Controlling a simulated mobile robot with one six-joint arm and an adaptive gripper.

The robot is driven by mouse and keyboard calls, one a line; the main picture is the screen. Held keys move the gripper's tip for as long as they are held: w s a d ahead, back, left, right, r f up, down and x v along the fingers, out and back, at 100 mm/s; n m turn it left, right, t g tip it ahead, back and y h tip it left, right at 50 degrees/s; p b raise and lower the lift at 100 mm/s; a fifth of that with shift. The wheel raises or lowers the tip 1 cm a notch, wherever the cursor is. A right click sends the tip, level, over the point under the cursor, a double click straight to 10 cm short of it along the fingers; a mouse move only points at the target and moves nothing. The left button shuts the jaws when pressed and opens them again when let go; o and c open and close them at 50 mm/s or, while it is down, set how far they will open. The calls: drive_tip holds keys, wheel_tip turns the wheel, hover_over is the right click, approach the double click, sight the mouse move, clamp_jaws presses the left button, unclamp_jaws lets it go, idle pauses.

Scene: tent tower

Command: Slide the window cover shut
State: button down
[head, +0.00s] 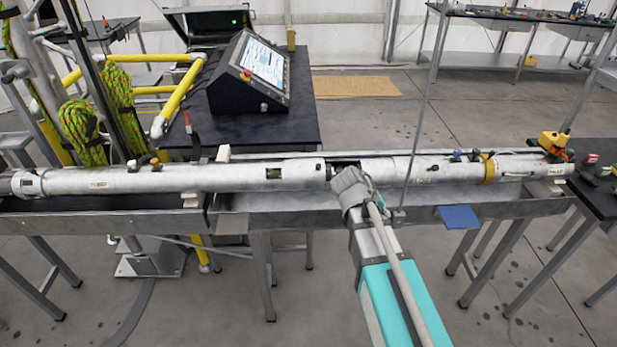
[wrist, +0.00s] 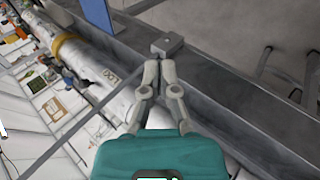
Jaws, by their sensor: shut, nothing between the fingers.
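A long silver tube (head: 225,178) lies in a grey trough. A small window opening (head: 273,173) shows in its side, left of my gripper. Another dark gap (head: 345,162) shows just behind my gripper, between two tube sections. I cannot tell which piece is the window cover. My gripper (head: 346,182) is in front of the tube by this gap and partly hides it. In the wrist view my gripper (wrist: 159,66) is shut and empty, its fingers beside the tube (wrist: 105,72) and over the trough edge. Contact with the tube cannot be told.
A small grey bracket (wrist: 167,45) with a thin upright rod (head: 416,125) sits on the trough rim, just right of my gripper. A blue plate (head: 458,217) sticks out from the trough farther right. A control console (head: 250,80) stands on a black table behind.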

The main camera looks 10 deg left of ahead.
drive_tip(key=w+a+n+t+h+b, duration=0.1)
drive_tip(key=w+a+n+t+b, duration=0.15)
drive_tip(key=a, duration=0.65)
drive_tip(key=w+a+n+t+h+b, duration=0.15)
drive_tip(key=a+t+b, duration=0.25)
drive_tip(key=a, duration=0.4)
drive_tip(key=n+t+b, duration=0.3)
drive_tip(key=t+b, duration=0.1)
drive_tip(key=t, duration=0.2)
approach(309, 180)
drive_tip(key=s+a+r, duration=0.1)
drive_tip(key=a+r, duration=0.3)
drive_tip(key=r, duration=0.1)
drive_tip(key=shift+s+r+g+y, duration=0.15)
drive_tip(key=shift+r+g+y, duration=0.1)
drive_tip(key=shift+y, duration=0.1)
drive_tip(key=x, duration=0.9)
drive_tip(key=shift+w+d+f, duration=0.1)
drive_tip(key=shift+w+d, duration=0.05)
drive_tip(key=shift+w, duration=0.2)
drive_tip(key=d, duration=0.1)
drive_tip(key=w+d, duration=0.1)
drive_tip(key=d, duration=0.1)
drive_tip(key=shift+w+d, duration=0.2)
drive_tip(key=shift+d, duration=0.35)
drive_tip(key=shift+d, duration=0.1)
